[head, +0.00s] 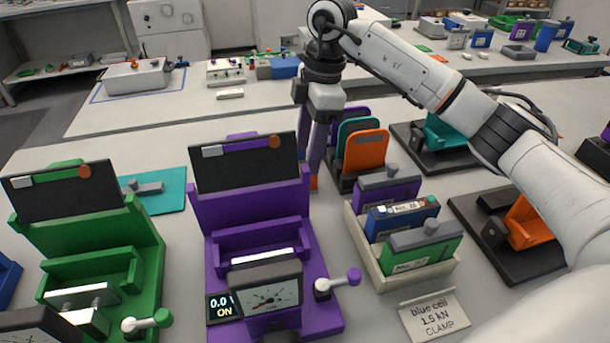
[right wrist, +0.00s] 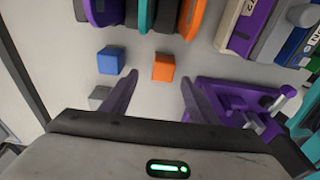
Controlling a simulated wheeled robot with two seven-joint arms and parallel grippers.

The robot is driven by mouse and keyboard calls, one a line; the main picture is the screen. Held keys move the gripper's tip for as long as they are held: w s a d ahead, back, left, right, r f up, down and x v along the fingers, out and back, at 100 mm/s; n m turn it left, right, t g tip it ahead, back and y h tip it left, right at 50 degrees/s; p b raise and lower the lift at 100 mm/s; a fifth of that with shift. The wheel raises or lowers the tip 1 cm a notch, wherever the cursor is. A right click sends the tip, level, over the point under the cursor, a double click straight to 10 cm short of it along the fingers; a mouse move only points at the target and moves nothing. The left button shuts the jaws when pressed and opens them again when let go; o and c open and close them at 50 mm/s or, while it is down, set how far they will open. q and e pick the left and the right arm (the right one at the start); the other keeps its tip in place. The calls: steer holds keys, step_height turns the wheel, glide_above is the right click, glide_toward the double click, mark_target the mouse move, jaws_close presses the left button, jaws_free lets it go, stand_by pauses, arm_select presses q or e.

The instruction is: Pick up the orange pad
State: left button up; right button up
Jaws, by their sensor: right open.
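A small orange block (right wrist: 164,67), which may be the orange pad, lies on the pale bench in the right wrist view. A sliver of orange (head: 314,184) shows under my right fingertips in the head view. My right gripper (head: 311,160) points down, open and empty, behind the purple cycler. In the right wrist view its purple fingers (right wrist: 159,77) are spread to either side of the orange block, apart from it. A larger upright orange plate (head: 365,150) stands in a dark rack with teal and purple ones. My left gripper is out of view.
A blue block (right wrist: 111,60) and a grey block (right wrist: 100,94) lie close to the orange one. The purple cycler (head: 215,255), the green cycler (head: 145,250) and a cream tray (head: 375,270) of cells stand nearer. The rack is right beside my gripper.

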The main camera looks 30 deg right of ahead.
steer(key=f, duration=0.4)
steer(key=shift+s+a+f+p, duration=0.1)
steer(key=shift+s+a+p, duration=0.15)
steer(key=shift+s+p, duration=0.1)
steer(key=shift+w+a+f, duration=0.1)
steer(key=shift+w+f, duration=0.05)
steer(key=shift+f, duration=0.5)
steer(key=c, duration=1.1)
steer(key=shift+c, duration=0.3)
steer(key=shift+r, duration=0.15)
step_height(320, 180, up, 18)
